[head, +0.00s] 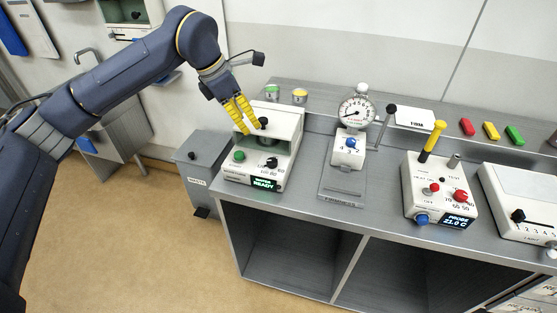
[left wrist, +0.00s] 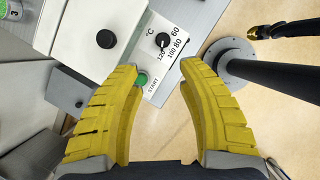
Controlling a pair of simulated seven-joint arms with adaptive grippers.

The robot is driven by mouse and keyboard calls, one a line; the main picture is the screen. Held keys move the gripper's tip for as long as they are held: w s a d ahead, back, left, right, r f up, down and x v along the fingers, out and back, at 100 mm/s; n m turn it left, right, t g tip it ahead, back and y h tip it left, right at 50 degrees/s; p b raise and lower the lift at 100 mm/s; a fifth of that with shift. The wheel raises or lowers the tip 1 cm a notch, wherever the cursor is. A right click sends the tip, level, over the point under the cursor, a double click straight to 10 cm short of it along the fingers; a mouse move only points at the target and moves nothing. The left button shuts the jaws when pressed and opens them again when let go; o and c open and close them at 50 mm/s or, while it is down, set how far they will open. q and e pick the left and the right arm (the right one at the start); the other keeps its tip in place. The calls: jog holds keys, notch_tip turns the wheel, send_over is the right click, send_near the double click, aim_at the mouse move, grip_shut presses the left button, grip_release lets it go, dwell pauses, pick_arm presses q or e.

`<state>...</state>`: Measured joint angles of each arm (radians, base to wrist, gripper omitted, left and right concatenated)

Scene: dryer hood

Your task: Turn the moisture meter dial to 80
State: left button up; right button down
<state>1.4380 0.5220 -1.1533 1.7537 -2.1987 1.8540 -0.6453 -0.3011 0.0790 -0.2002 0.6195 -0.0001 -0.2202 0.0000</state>
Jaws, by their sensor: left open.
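The white moisture meter (head: 257,170) stands at the left end of the grey bench, with a lit READY display. Its black dial (head: 271,162) is on the front panel; the dial also shows in the left wrist view (left wrist: 163,40) beside the marks 60, 80, 100 and 120 °C. I cannot tell which mark it points to. A green START button (head: 239,156) is left of the dial. My left gripper (head: 250,129) is open and empty above the meter, near the black knob (head: 263,122) on its top, apart from the dial.
A round gauge on a stand (head: 357,110) is right of the meter. Further right is a probe box (head: 437,190) with a yellow-handled probe. Two small tins (head: 300,95) stand behind the meter. A grey bin (head: 205,165) stands left of the bench.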

pick_arm(q)
send_near(272, 160)
jog(key=x, duration=1)
jog(key=shift+s, duration=0.1)
jog(key=shift+o, duration=0.2)
grip_shut()
